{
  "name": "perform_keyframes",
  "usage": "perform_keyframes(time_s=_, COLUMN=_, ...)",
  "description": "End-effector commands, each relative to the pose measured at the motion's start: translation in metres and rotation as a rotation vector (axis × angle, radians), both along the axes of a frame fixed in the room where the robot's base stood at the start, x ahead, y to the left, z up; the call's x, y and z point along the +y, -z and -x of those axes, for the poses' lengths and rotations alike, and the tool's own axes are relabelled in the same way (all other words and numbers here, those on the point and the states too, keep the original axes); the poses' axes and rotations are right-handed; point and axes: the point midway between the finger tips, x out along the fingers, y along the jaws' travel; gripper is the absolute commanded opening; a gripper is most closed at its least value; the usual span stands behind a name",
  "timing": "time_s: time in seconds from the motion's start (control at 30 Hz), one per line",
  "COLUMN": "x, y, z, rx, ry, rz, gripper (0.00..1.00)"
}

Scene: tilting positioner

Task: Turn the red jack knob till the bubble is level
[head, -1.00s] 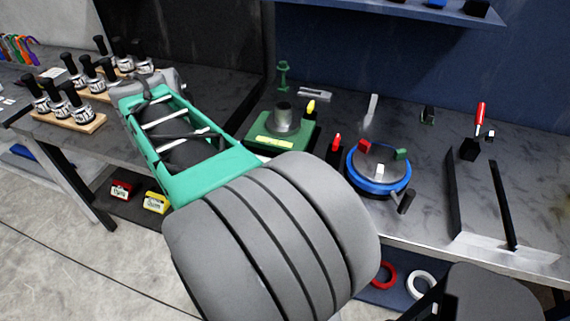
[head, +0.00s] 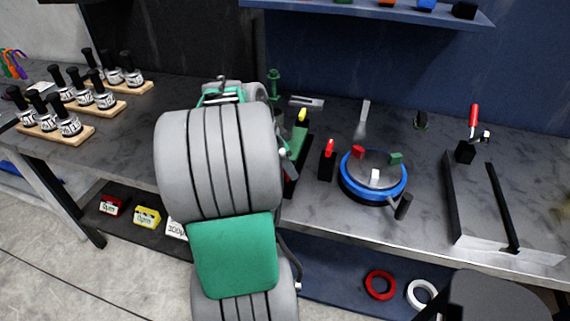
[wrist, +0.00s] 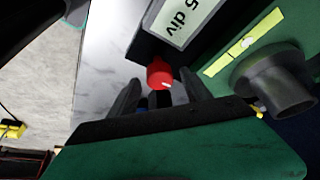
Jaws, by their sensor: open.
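In the wrist view a red knob (wrist: 160,74) shows against a dark block with a white label (wrist: 182,20) reading "5 div". My open gripper (wrist: 160,92) has one dark finger on each side of the knob's lower end; I cannot tell whether either touches it. The green positioner (wrist: 222,88) lies right of it, with a grey cylinder (wrist: 275,85) and a yellow strip (wrist: 245,43) bearing a pale mark. I cannot read a bubble position. In the head view my arm hides my gripper and most of the positioner (head: 298,150); a red-topped black piece (head: 327,160) stands beside it.
A blue round fixture (head: 373,186) with coloured blocks and a dark handle stands to the right. A dark-railed frame (head: 480,205) with a red-handled clamp (head: 473,125) is farther right.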

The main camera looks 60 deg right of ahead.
Motion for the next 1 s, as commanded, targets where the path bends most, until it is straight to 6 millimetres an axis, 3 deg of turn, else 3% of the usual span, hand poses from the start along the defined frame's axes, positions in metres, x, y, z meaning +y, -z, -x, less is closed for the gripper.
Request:
perform_keyframes(time_s=0.07, x=0.0001, y=-0.0001, z=-0.0001, rx=0.0, ry=0.0, rz=0.0, gripper=0.55)
perform_keyframes(time_s=0.73, x=0.0004, y=-0.0004, z=-0.0004, rx=0.0, ry=-0.001, rz=0.0, gripper=0.0)
perform_keyframes(time_s=1.0, x=0.0004, y=-0.0001, z=-0.0003, rx=0.0, ry=-0.012, rz=0.0, gripper=0.0)
